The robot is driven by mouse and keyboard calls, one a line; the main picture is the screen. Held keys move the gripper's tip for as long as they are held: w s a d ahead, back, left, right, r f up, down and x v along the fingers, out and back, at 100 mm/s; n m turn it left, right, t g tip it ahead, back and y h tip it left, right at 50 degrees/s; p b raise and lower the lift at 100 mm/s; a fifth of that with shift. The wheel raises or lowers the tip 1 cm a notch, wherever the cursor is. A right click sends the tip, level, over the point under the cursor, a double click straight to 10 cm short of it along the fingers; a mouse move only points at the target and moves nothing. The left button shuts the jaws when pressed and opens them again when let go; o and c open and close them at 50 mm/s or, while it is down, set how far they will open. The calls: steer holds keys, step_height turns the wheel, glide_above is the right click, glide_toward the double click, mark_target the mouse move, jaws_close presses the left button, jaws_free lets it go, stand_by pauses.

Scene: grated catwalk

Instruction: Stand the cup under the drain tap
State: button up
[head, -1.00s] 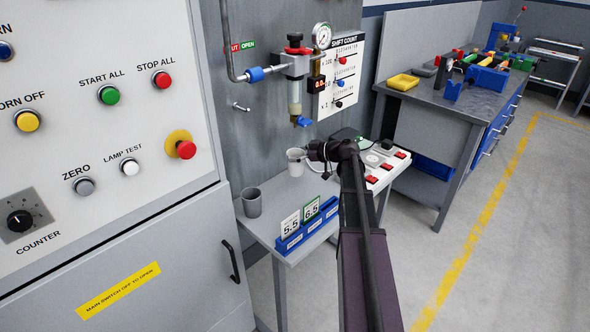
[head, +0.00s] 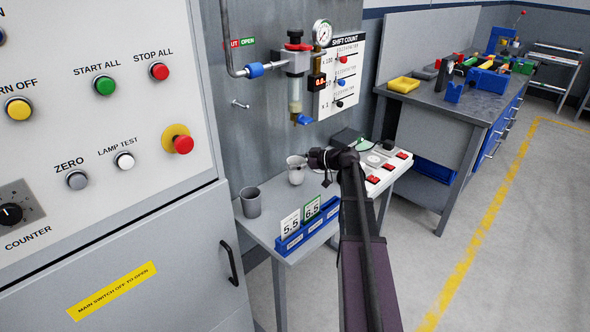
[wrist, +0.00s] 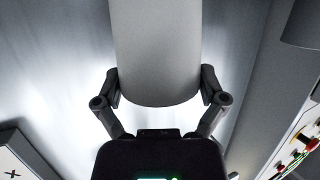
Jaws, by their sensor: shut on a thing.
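A pale cup (head: 296,174) stands upright in my gripper (head: 308,161), over or on the small grey table below the drain tap. In the wrist view my gripper (wrist: 162,92) has one finger on each side of the cup (wrist: 155,45). The blue-handled drain tap (head: 304,121) hangs under the clear bowl (head: 295,93) on the wall pipe. In the head view the cup is almost straight below the tap's outlet, with a clear gap between. I cannot tell whether the cup's base touches the table.
A darker grey cup (head: 250,203) stands on the table (head: 270,225) to the left. A blue card rack (head: 307,228) is at the front edge. A white box with red switches (head: 385,170) lies to the right. The control cabinet (head: 110,130) fills the left.

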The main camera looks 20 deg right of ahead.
steer(key=shift+w+f+b, duration=0.2)
steer(key=shift+f+b, duration=0.15)
steer(key=shift+f, duration=0.25)
steer(key=shift+f, duration=0.15)
steer(key=o, duration=0.6)
steer(key=shift+r, duration=0.2)
steer(key=shift+s+d, duration=0.1)
steer(key=shift+s, duration=0.1)
steer(key=p+v, duration=0.3)
steer(key=v, duration=0.8)
steer(key=shift+s+d+r+p, duration=0.1)
steer(key=shift+s+d+p, duration=0.05)
steer(key=shift+s+p, duration=0.15)
